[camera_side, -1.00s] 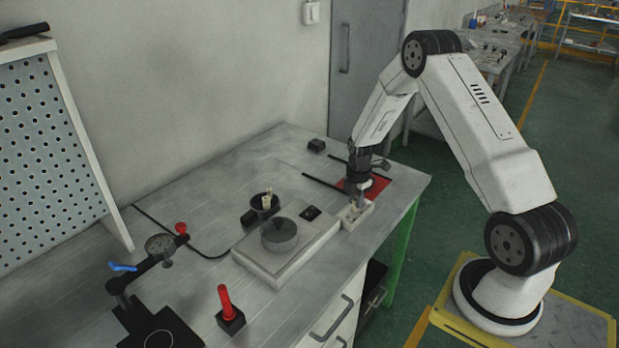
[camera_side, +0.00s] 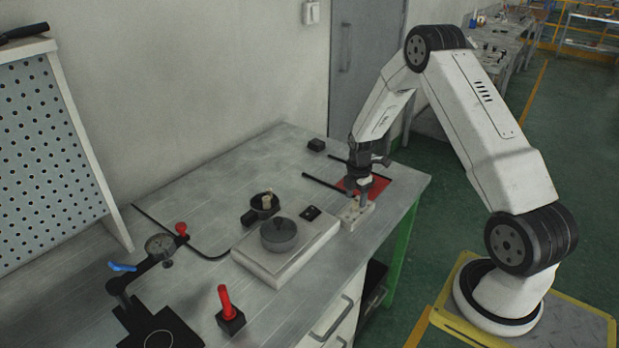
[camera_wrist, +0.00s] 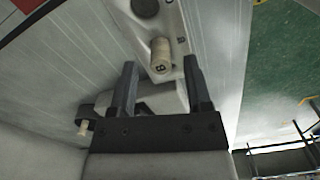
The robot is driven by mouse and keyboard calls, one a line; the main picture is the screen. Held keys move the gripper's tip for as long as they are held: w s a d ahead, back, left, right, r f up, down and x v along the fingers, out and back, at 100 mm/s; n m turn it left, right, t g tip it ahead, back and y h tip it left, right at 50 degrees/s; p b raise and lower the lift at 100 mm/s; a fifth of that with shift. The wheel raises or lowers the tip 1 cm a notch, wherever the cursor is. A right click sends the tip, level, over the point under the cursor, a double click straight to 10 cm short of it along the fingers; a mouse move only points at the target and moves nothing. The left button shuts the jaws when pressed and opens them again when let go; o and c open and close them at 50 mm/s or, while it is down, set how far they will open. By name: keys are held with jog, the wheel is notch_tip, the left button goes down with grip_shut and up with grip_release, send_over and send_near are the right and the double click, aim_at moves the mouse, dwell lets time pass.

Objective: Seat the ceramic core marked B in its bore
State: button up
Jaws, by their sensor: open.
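My gripper (camera_wrist: 160,64) is open over the block, with a dark finger on each side of the core and gaps between. In the side view my gripper (camera_side: 358,202) points down at the block. I cannot make out B's bore.
A pale plate (camera_side: 268,269) carrying a grey cylinder (camera_side: 279,235) lies beside the block. A red mat (camera_side: 380,187) is behind my gripper. A dial gauge stand (camera_side: 140,277) and a red-handled tool (camera_side: 227,308) stand at the front left.

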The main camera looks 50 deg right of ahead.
aim_at(355, 200)
notch_tip(355, 200, up, 11)
jog(key=shift+f, duration=0.15)
dwell(0.4)
jog(key=shift+a, duration=0.1)
dwell(0.4)
jog(key=s+a+r+m+t, duration=0.1)
jog(key=s+a+m, duration=0.3)
jog(key=a, duration=0.4)
jog(key=s+a+r+m, duration=0.2)
jog(key=s+a+m, duration=0.1)
jog(key=a+m, duration=0.3)
jog(key=s+a+r+m+t, duration=0.1)
jog(key=s+a+m, duration=0.3)
jog(key=a, duration=0.6)
jog(key=shift+s+a+r+m+t, duration=0.15)
jog(key=shift+s+r+m+t, duration=0.15)
jog(key=shift+m, duration=0.2)
